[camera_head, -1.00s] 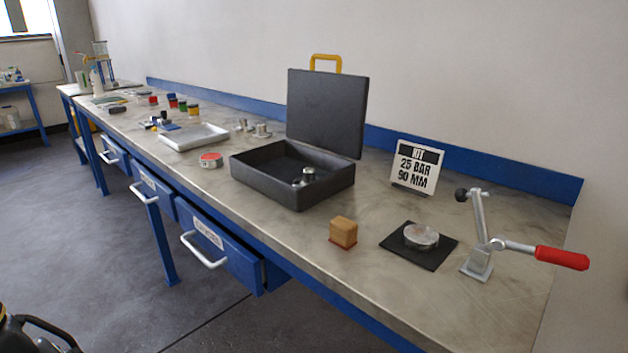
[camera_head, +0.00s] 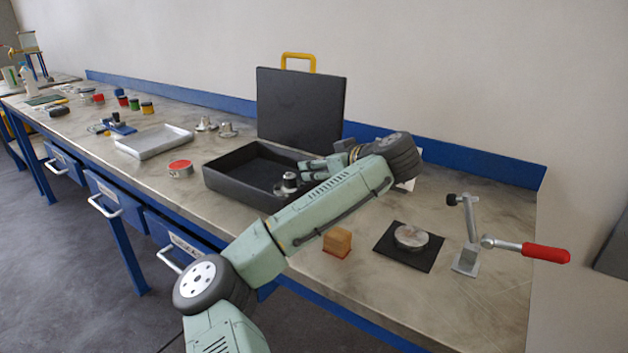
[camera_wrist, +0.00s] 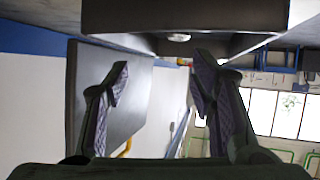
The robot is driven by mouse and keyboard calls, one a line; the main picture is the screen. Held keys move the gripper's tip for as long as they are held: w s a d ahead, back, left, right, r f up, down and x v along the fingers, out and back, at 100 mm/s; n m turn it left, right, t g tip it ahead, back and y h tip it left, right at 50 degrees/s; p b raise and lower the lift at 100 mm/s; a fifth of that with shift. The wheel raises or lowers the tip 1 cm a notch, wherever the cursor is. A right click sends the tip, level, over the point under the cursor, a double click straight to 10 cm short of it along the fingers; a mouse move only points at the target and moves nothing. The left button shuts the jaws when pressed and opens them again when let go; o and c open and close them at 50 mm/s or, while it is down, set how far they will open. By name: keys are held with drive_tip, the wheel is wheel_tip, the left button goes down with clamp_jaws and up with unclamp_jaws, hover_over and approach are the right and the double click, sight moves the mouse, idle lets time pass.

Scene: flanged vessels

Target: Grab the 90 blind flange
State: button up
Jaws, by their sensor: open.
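I cannot read any marking that shows which piece is the 90 blind flange. A round silver disc (camera_head: 410,237) lies on a black mat (camera_head: 395,254) at the right of the bench. A small silver flanged piece (camera_head: 290,182) stands in the open black case (camera_head: 225,186). A flat round piece with a red top (camera_head: 180,168) lies left of the case. Two silver flanged pieces (camera_head: 205,124) (camera_head: 228,130) stand behind it. My gripper (camera_head: 307,167) is over the case, near its lid. In the wrist view my gripper (camera_wrist: 160,82) is open, with nothing between its fingers.
The case lid (camera_head: 300,107) stands upright with a yellow handle (camera_head: 297,57). A wooden block (camera_head: 337,242) sits at the front edge. A clamp with a red handle (camera_head: 545,253) stands at the right. A shallow tray (camera_head: 153,142) lies left. My forearm partly hides the sign.

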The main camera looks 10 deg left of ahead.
sight(290, 174)
drive_tip(key=shift+n+g+y, duration=0.4)
drive_tip(key=shift+g, duration=0.2)
drive_tip(key=p+x, duration=0.1)
drive_tip(key=x, duration=0.2)
drive_tip(key=s+p+x, duration=0.1)
drive_tip(key=x, duration=0.3)
drive_tip(key=p+x, duration=0.1)
drive_tip(key=x, duration=0.3)
drive_tip(key=shift+s+a+f, duration=0.2)
drive_tip(key=shift+f, duration=0.1)
drive_tip(key=shift+w+a+f, duration=0.1)
drive_tip(key=shift+f, duration=0.1)
drive_tip(key=shift+c, duration=0.3)
clamp_jaws()
drive_tip(key=shift+r, duration=0.1)
